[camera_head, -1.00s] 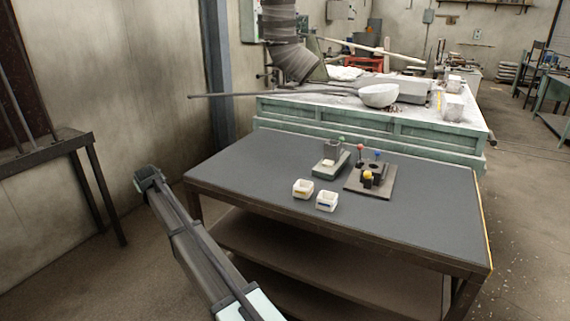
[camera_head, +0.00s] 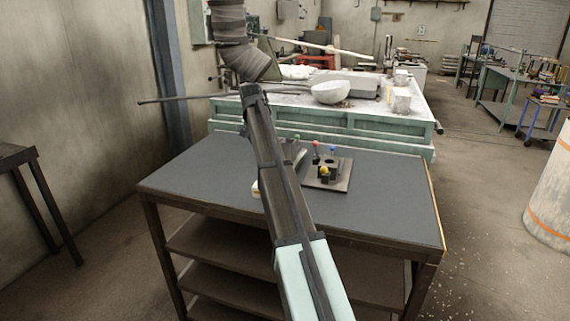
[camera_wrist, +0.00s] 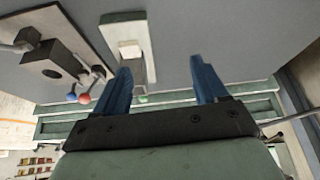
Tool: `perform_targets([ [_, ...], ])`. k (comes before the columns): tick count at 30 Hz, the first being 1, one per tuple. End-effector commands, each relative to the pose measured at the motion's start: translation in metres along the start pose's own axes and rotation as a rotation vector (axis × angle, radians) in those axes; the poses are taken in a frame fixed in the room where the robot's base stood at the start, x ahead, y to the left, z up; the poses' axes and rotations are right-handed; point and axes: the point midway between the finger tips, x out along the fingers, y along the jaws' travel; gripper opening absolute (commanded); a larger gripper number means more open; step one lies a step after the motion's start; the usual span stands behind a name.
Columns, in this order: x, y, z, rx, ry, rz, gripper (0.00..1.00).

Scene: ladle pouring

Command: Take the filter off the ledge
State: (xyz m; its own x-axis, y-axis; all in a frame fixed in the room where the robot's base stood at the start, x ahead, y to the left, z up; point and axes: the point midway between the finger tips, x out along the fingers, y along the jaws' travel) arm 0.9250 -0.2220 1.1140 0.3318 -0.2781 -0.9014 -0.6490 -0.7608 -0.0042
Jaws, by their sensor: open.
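I cannot tell for sure which piece is the filter. In the wrist view a small white block (camera_wrist: 130,50) sits on a pale grey-green stand (camera_wrist: 112,32), which may be the ledge. My gripper (camera_wrist: 160,64) is open and empty, with its blue fingers spread. The left finger's tip shows close beside the white block and stand in the picture; I see no contact. In the head view my arm crosses the table and covers most of the stand, leaving a sliver (camera_head: 299,157) in view.
A dark base plate (camera_head: 339,181) with a black block and red, blue and yellow balls stands right of my arm. A white cup (camera_head: 256,189) shows partly at its left. A green bench (camera_head: 305,122) stands behind.

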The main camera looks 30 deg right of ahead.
Motion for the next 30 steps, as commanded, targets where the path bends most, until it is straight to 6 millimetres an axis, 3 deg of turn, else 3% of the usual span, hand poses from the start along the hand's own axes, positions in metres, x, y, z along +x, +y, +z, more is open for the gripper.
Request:
perform_targets([
  [1,-0.004,0.019,-0.005,0.032,-0.014,0.014,0.72],
  [3,-0.008,0.037,-0.008,0.065,-0.033,0.031,0.72],
  [7,-0.012,0.055,-0.011,0.100,-0.052,0.048,0.72],
  [14,0.002,0.059,-0.010,0.106,-0.057,0.052,0.72],
  [24,0.058,0.061,-0.007,0.105,-0.057,0.052,0.72],
  [30,0.074,0.062,-0.006,0.105,-0.055,0.052,0.72],
])
